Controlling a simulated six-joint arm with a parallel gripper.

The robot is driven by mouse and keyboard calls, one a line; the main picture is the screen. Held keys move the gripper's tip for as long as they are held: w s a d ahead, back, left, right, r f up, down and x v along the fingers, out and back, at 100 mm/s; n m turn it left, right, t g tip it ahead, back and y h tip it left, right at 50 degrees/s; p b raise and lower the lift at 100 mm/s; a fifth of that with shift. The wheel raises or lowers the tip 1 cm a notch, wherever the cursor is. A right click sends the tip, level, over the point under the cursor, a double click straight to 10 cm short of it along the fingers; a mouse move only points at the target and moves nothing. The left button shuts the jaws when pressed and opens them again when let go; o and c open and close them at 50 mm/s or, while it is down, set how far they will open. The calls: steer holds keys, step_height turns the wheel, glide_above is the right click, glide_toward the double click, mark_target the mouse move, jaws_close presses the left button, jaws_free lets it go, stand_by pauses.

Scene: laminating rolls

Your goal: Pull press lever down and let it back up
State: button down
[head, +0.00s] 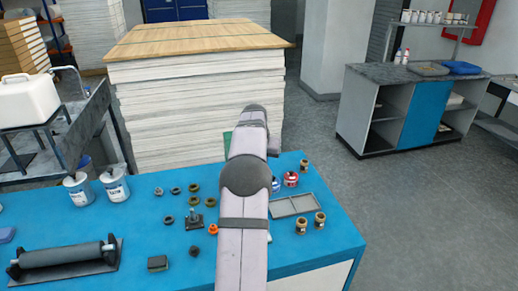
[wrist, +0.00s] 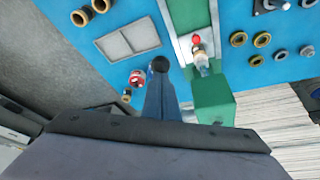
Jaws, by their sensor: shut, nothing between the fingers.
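The green press (wrist: 213,100) stands on the blue bench, right of the middle in the wrist view. In the head view my arm hides most of it, and only a green sliver (head: 228,143) shows. A round black knob (wrist: 160,64), which looks like the lever's end, is left of the press. The lever's shaft is hard to make out. My gripper (wrist: 164,88) is shut and empty, its narrow fingers just below the knob in the wrist view. I cannot tell whether they touch it. In the head view my gripper is hidden by the arm.
A black roller (head: 62,254) lies farther left. A tall paper stack (head: 190,110) stands behind the bench.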

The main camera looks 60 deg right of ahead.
step_height(320, 180, up, 12)
steer(key=p, duration=1)
steer(key=shift+f, duration=0.25)
steer(key=shift+w, duration=0.1)
stand_by(0.4)
steer(key=w+a+f+n+y+b, duration=0.15)
steer(key=w+a, duration=0.25)
steer(key=a, duration=0.6)
steer(key=w+a+f+n+b, duration=0.2)
steer(key=w+a+f+n, duration=0.1)
steer(key=a, duration=0.7)
steer(key=w+a+f+n+y+b, duration=0.1)
steer(key=w+a+f+n, duration=0.2)
steer(key=a, duration=0.8)
steer(key=s+a+f+n+y+b, duration=0.1)
steer(key=s+a+f+n, duration=0.1)
steer(key=a, duration=0.5)
steer(key=s+a+f+n+b, duration=0.2)
steer(key=a, duration=0.6)
steer(key=s+a+f+n+g+b, duration=0.1)
steer(key=s+a+f+n, duration=0.2)
steer(key=s+a+f, duration=0.3)
steer(key=s+a, duration=0.4)
steer(key=s, duration=0.2)
steer(key=shift+s+a+y, duration=0.25)
steer(key=shift+a+y, duration=0.1)
steer(key=shift+n+b, duration=0.25)
steer(key=shift+b, duration=0.1)
